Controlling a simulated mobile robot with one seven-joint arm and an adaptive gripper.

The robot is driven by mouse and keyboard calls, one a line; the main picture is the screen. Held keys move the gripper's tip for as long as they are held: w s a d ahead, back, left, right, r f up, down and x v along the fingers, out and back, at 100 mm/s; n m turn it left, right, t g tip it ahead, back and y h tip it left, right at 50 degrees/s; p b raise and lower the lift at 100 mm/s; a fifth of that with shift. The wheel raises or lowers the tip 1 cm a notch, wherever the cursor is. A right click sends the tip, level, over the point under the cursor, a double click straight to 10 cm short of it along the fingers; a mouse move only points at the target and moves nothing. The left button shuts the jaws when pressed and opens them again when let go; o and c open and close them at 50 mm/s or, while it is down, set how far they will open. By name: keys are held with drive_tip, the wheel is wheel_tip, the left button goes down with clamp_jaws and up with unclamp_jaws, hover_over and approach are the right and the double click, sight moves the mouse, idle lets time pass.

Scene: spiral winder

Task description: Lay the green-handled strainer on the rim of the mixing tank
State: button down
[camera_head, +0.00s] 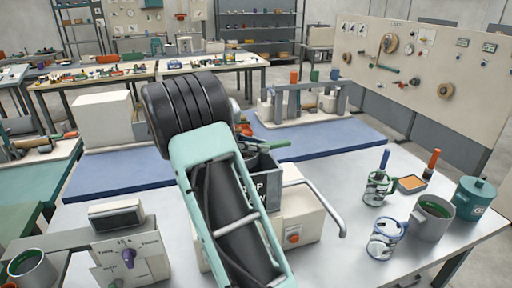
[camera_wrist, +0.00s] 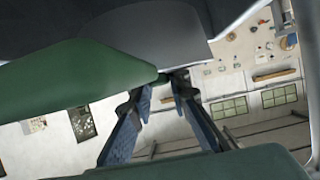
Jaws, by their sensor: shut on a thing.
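In the wrist view my gripper (camera_wrist: 164,90) has its two blue-padded fingers closed toward the narrow end of a large green piece, which I take for the handle of the green-handled strainer (camera_wrist: 85,75). The strainer's mesh end cannot be made out. In the head view my arm covers the middle and hides most of my gripper; a short green piece (camera_head: 278,144) shows just right of it, above a dark, lettered container (camera_head: 268,185). I cannot tell for sure which vessel is the mixing tank; this dark container is partly hidden behind my arm.
A control box (camera_head: 130,258) is at the left.

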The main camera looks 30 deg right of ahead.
drive_tip(key=shift+w+d+f, duration=0.25)
drive_tip(key=shift+w+f, duration=0.65)
drive_tip(key=shift+w, duration=0.1)
drive_tip(key=shift+f, duration=0.1)
drive_tip(key=c, duration=1.8)
unclamp_jaws()
drive_tip(key=shift+f, duration=0.1)
drive_tip(key=v, duration=1.2)
